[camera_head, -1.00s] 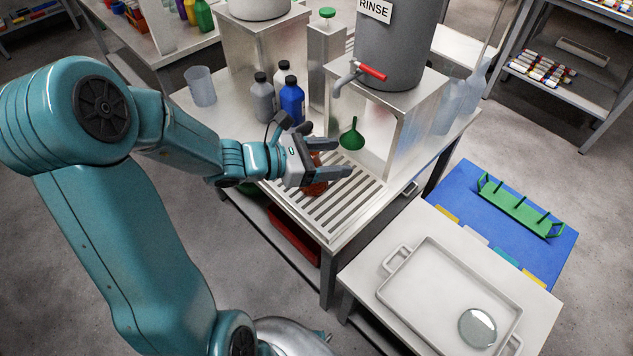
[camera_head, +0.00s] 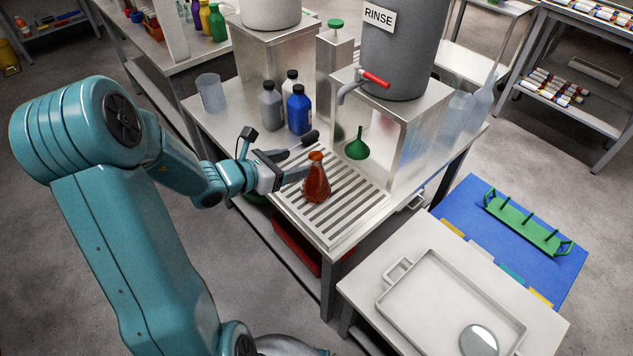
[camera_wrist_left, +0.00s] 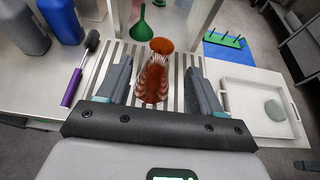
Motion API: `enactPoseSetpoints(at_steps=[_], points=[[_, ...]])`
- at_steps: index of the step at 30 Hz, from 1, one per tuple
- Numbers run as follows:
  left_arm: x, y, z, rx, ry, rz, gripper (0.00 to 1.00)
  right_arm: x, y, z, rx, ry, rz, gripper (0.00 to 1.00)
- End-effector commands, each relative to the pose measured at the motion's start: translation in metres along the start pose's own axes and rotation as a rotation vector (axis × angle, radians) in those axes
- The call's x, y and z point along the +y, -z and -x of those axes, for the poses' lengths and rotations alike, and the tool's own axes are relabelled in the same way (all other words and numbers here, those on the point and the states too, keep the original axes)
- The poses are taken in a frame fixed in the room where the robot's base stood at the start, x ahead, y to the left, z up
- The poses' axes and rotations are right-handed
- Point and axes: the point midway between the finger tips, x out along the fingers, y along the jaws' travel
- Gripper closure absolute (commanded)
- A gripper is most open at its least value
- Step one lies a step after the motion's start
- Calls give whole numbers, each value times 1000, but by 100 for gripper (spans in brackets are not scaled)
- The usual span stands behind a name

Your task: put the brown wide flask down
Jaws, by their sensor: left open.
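The brown wide flask (camera_head: 316,181) stands upright on the slatted drain rack (camera_head: 345,211) below the rinse tank. My left gripper (camera_head: 300,155) is open, just left of the flask, with its fingers pointing toward it. In the left wrist view, the flask (camera_wrist_left: 154,74) shows beyond and between the two spread fingers of my left gripper (camera_wrist_left: 158,85), with gaps on both sides. My right gripper is not in view.
A green funnel (camera_head: 357,146) is behind the flask. Blue (camera_head: 299,110) and grey (camera_head: 271,105) bottles stand behind the gripper. The grey rinse tank (camera_head: 398,55) has a red-handled tap. A white tray (camera_head: 450,300) is on the front right table.

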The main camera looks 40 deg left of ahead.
Motion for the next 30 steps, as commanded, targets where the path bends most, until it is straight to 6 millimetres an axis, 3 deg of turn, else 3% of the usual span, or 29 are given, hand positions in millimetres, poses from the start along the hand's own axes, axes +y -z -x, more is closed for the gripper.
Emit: enactPoseSetpoints(at_steps=[1, 6, 13, 21, 29, 30], points=[[-2, 0, -14, 0, 6, 1, 34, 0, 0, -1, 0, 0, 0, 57], [-2, 0, -44, 1, 4, 0, 34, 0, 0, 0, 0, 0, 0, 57], [-4, 0, -62, 0, 3, 0, 34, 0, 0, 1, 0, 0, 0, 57], [-4, 1, -102, 0, 2, 0, 34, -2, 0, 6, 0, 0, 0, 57], [-4, 1, -106, 0, 0, 0, 34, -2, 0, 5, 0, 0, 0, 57], [-4, 1, -106, 0, 0, 0, 41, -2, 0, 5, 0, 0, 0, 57]])
